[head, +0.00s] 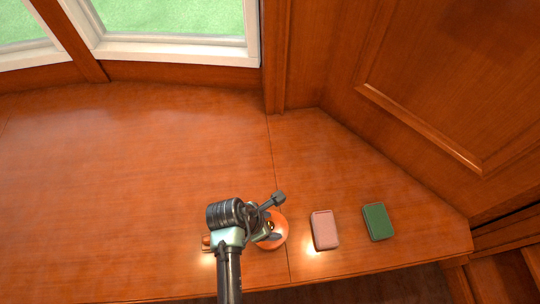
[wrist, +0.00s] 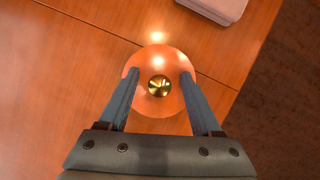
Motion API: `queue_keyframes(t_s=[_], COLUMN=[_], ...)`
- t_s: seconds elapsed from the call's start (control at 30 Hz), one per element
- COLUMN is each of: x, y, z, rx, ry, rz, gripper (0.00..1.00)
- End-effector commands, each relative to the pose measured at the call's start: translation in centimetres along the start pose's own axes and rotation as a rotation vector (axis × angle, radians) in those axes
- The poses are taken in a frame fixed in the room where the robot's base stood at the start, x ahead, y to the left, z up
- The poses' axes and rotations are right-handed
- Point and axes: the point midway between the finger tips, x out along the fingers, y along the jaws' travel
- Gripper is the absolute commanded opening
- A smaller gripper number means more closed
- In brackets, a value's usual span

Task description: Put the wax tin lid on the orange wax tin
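A round, glossy orange piece (head: 281,228) with a small brass knob lies under my gripper (head: 277,217) in the head view. In the wrist view the orange piece (wrist: 158,112) is seen from above, with the brass knob (wrist: 159,86) at its middle. I take it for the wax tin with the lid's knob showing, but cannot tell lid from tin. My gripper's fingers (wrist: 160,73) are spread on either side of the knob, with clear gaps to it. They overlap the orange rim; whether they touch it is unclear. Its lower side is hidden.
A pink box (head: 325,230) lies right of the orange piece, and a green box (head: 377,222) lies further right. The wooden surface (head: 120,190) is wide and clear to the left. Its front edge is close, and panelled walls stand behind and right.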

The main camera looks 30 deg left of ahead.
Motion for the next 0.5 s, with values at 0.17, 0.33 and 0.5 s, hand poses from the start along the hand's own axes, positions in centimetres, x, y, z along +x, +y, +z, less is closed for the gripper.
queue_keyframes(t_s=[0.17, 0.33, 0.5], x=[0.0, -0.4, -2.8], y=[0.0, 0.0, 0.0], z=[0.0, 0.1, 0.1], rx=[0.0, 0.0, -0.001], ry=[0.0, 0.0, -0.001], rz=[0.0, 0.0, 0.002], gripper=[0.68, 0.68, 0.68])
